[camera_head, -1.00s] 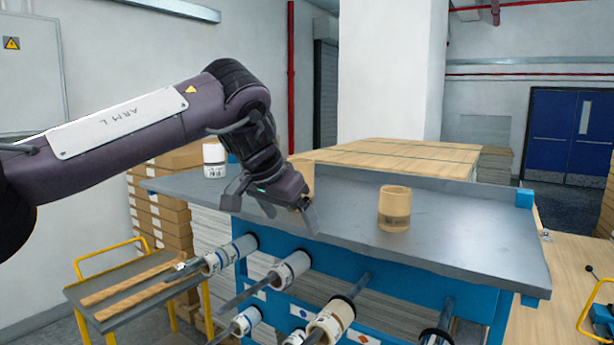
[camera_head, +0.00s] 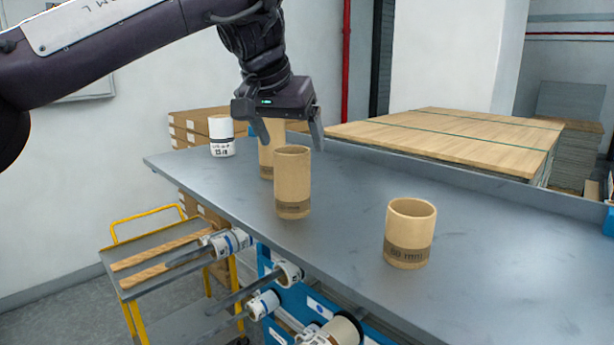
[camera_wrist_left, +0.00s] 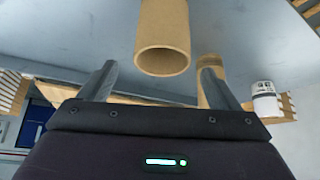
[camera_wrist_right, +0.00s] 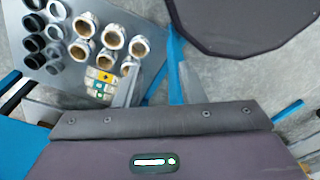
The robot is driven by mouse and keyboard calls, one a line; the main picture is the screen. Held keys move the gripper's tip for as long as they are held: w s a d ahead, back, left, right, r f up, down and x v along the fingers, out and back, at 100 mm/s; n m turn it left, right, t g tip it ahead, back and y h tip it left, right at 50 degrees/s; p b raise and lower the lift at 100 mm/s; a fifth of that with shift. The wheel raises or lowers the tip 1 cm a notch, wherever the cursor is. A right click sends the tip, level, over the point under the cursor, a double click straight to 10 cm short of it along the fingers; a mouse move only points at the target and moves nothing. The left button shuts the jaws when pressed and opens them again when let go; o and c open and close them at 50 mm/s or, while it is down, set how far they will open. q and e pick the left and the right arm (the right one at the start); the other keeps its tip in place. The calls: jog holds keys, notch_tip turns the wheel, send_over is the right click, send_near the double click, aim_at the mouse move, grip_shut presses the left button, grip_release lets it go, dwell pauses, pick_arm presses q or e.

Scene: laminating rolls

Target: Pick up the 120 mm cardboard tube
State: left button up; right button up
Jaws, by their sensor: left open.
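Three plain cardboard tubes stand upright on the grey bench top. The middle tube (camera_head: 293,180) looks tall; its band label is too blurred to read. A back tube (camera_head: 267,158) is partly hidden behind it. The short front-right tube (camera_head: 410,232) has a dark band ending in "mm". I cannot tell for certain which is the 120 mm one. My left gripper (camera_head: 291,136) is open and empty, pointing down just above the middle tube. In the left wrist view a tube (camera_wrist_left: 163,40) lies between the fingers, apart from them. My right gripper (camera_wrist_right: 157,80) is open and empty, away from the tubes.
A white labelled roll (camera_head: 221,138) stands at the bench's back left. Rolls on rods (camera_head: 232,243) stick out below the front edge. A yellow-handled cart (camera_head: 150,250) is at left. The bench top (camera_head: 345,205) between the tubes is clear.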

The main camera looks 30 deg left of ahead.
aim_at(294, 165)
pick_arm(q)
jog(key=shift+a+f+p, duration=0.15)
jog(key=shift+f, duration=0.4)
jog(key=shift+a+f+p, duration=0.15)
jog(key=shift+f, duration=0.4)
jog(key=x, duration=0.2)
jog(key=p+x, duration=0.1)
jog(key=shift+w+d+f, duration=0.2)
jog(key=shift+w+f, duration=0.05)
jog(key=shift+f, duration=0.1)
jog(key=shift+w+f, duration=0.35)
jog(key=shift+f, duration=0.05)
jog(key=shift+s+r, duration=0.1)
jog(key=shift+s, duration=0.15)
jog(key=shift+c, duration=0.4)
jog(key=c, duration=1)
pick_arm(e)
jog(key=shift+s+a+r, duration=0.4)
jog(key=shift+s+r, duration=0.2)
jog(key=shift+r, duration=0.25)
